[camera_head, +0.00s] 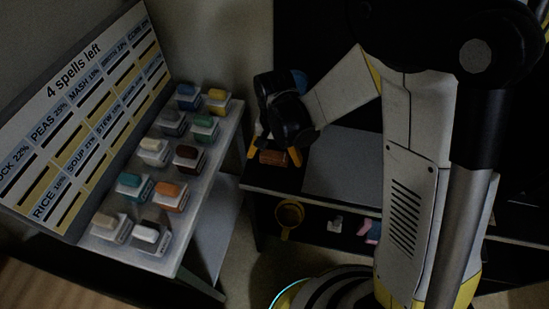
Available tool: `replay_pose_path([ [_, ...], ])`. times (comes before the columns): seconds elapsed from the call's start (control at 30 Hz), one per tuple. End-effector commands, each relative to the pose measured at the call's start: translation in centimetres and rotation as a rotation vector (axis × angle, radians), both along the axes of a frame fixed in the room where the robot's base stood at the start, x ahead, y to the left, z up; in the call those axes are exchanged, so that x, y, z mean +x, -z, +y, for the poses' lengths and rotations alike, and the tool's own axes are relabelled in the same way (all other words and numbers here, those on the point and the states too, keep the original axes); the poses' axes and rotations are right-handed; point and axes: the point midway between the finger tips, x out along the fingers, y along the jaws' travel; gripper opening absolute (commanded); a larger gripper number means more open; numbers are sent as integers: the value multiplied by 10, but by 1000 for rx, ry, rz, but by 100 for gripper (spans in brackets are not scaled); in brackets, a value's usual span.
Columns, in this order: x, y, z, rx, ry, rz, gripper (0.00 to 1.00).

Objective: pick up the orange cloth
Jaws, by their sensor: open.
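A small orange-brown item (272,158), which looks like the orange cloth, lies at the left end of the dark table, partly hidden by my gripper. My gripper (274,155) points down at it. Its yellow fingers are open, one on each side of the item. I cannot tell whether they touch it.
A grey side table (225,150) at left holds several coloured blocks on white bases, one of them orange (170,195). A board (85,110) with labels leans behind them. A grey panel (345,165) lies right of my gripper.

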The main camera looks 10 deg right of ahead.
Motion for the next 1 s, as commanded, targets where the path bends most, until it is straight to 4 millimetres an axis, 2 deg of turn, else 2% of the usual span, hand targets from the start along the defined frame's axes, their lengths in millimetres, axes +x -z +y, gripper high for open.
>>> replay_pose_path([
  [0.03,0,0,0,0,0,0,94],
  [0.17,0,-1,0,0,0,0,54],
  [0.2,0,-1,0,0,0,0,49],
  [0.5,0,-1,0,0,0,0,49],
  [0.63,0,-8,0,0,0,0,49],
  [0.77,0,-24,0,0,0,0,49],
  [0.87,0,-43,0,0,0,0,49],
  [1.0,-10,-61,-25,0,5,0,49],
])
